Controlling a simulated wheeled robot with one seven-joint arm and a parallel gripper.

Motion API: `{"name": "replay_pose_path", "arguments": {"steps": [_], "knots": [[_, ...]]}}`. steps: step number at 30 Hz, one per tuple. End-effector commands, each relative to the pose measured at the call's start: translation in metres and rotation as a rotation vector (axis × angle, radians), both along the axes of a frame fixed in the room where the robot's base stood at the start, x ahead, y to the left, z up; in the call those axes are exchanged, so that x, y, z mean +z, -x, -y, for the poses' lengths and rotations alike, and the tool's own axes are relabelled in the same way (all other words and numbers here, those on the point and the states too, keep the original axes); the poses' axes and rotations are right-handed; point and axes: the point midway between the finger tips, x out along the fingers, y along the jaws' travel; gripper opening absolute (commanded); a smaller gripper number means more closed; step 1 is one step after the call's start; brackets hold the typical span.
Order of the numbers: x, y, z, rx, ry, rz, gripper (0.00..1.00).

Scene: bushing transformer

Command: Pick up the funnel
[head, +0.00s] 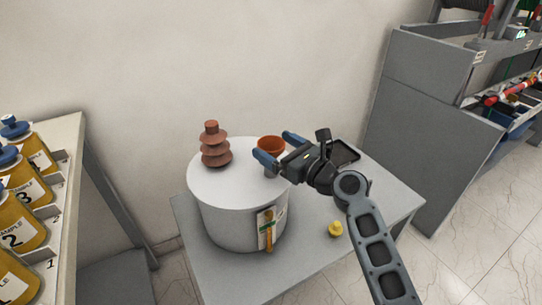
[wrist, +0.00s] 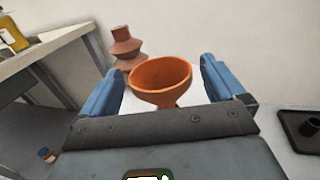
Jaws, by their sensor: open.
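The orange funnel (head: 271,144) stands on the right part of the top of a white round transformer tank (head: 228,205). In the wrist view the funnel (wrist: 160,78) has its wide mouth up, and its lower end is hidden behind my gripper's body. My gripper (head: 279,146) is open, with its blue fingers on either side of the funnel. In the wrist view the fingers (wrist: 162,88) flank the bowl with a gap on each side. I cannot tell how deep the funnel sits between them.
A brown ribbed bushing (head: 213,146) stands left of the funnel on the tank. A yellow part (head: 335,229) and a dark tray (head: 343,153) are on the grey table (head: 310,262). A shelf with yellow sample bottles (head: 22,215) is at left; a grey cabinet (head: 425,85) at right.

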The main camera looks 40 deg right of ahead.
Motion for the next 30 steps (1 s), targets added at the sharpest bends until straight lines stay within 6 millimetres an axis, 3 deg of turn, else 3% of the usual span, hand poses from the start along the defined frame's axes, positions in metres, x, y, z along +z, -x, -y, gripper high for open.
{"name": "replay_pose_path", "arguments": {"steps": [6,14,30], "knots": [[0.000,-0.024,-0.001,0.001,0.000,0.001,0.96],[0.000,-0.026,-0.001,0.000,0.000,0.000,0.96],[0.000,-0.026,-0.001,-0.001,0.000,0.000,0.44]]}}
